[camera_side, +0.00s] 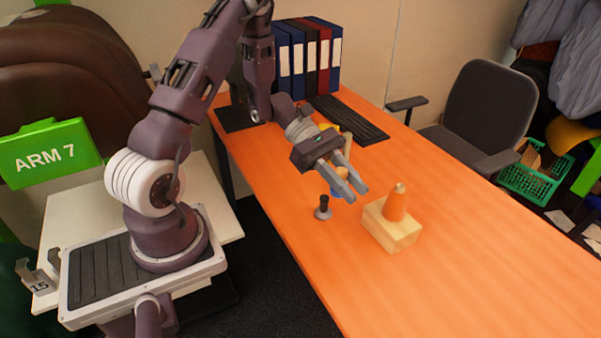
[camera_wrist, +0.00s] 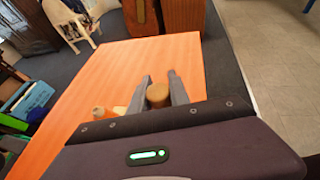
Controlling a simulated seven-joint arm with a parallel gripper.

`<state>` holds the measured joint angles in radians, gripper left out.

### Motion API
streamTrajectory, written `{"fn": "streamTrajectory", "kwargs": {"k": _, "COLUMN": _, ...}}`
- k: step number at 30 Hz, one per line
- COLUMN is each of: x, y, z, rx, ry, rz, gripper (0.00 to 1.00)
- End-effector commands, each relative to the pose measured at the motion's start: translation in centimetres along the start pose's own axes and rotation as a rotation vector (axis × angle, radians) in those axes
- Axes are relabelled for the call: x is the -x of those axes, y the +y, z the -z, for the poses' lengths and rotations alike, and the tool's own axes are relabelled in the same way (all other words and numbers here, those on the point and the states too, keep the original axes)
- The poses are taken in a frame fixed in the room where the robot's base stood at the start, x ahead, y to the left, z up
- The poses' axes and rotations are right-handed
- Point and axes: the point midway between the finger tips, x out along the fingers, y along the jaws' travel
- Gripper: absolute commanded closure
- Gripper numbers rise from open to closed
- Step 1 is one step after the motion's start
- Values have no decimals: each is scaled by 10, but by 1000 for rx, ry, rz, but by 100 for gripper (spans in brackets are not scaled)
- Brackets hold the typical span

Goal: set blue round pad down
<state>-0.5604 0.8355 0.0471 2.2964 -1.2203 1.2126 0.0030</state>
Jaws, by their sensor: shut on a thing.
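My gripper (camera_side: 356,190) is above the orange table, its fingers pointing down and toward the camera's right. It is shut on a piece whose tan round top (camera_wrist: 157,93) shows between the fingers in the wrist view. In the side view a bit of blue, the blue round pad (camera_side: 336,193), shows just under and behind the fingers; most of it is hidden by them. I cannot tell its gap to the table.
A small black-topped knob on a grey base (camera_side: 323,208) stands left of the block, close to my gripper. Binders (camera_side: 308,57) and a keyboard (camera_side: 350,120) are at the back. The table's right side is clear.

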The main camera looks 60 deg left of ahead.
Motion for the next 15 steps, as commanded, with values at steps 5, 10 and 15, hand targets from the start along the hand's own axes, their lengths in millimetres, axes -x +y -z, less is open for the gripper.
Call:
{"fn": "streamTrajectory", "kwargs": {"k": 5, "x": -3, "y": -51, "z": 35, "rx": -168, "ry": 2, "rz": 405, "gripper": 100}}
{"fn": "streamTrajectory", "kwargs": {"k": 10, "x": 27, "y": -97, "z": 89, "rx": -348, "ry": 0, "rz": 848, "gripper": 100}}
{"fn": "streamTrajectory", "kwargs": {"k": 15, "x": 85, "y": -118, "z": 152, "rx": -531, "ry": -3, "rz": 1287, "gripper": 100}}
